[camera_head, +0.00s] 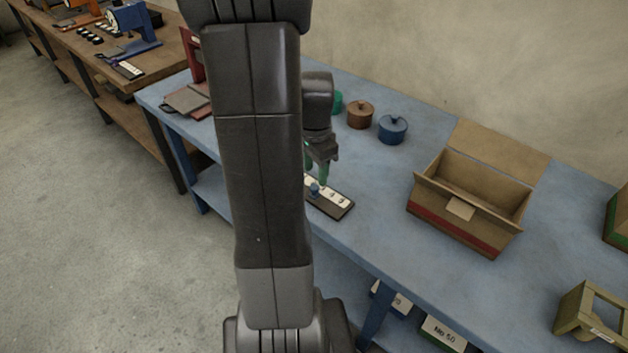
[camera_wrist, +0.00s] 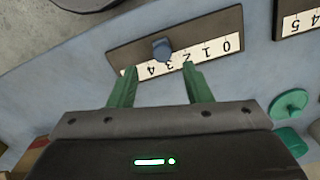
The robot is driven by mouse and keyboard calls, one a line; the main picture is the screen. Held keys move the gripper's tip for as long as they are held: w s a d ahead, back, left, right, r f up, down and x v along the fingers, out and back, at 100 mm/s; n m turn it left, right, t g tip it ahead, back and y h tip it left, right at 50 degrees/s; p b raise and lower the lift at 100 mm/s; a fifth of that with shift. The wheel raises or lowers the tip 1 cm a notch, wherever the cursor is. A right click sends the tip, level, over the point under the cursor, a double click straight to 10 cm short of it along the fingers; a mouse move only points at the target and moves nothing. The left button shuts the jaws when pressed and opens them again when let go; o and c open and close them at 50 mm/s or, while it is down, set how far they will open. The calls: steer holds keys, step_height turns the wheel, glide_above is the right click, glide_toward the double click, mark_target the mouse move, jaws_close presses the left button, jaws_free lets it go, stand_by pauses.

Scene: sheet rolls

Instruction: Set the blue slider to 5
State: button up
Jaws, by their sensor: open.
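The blue slider knob (camera_wrist: 162,49) stands on a dark board (camera_wrist: 125,52) with a white number strip (camera_wrist: 218,47). In the wrist view it is beside the 3. The strip shows 0 to 4; its far left end is hidden behind a green finger. In the head view the knob (camera_head: 314,188) shows beside my arm on the board (camera_head: 341,209). My gripper (camera_wrist: 159,68) is open and empty. Its green fingers reach over the strip, either side of the knob in the picture, and do not hold it. It also shows above the board in the head view (camera_head: 317,172).
Another numbered strip (camera_wrist: 302,21) is at the wrist view's right edge. A green lidded pot (camera_wrist: 289,103) is lower right. On the blue bench (camera_head: 375,205), brown (camera_head: 360,115) and blue (camera_head: 393,130) pots stand behind, and an open cardboard box (camera_head: 465,215) to the right.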

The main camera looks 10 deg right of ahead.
mark_target(315, 187)
steer(key=shift+w+f, duration=0.15)
steer(key=shift+f, duration=2.2)
jaws_close()
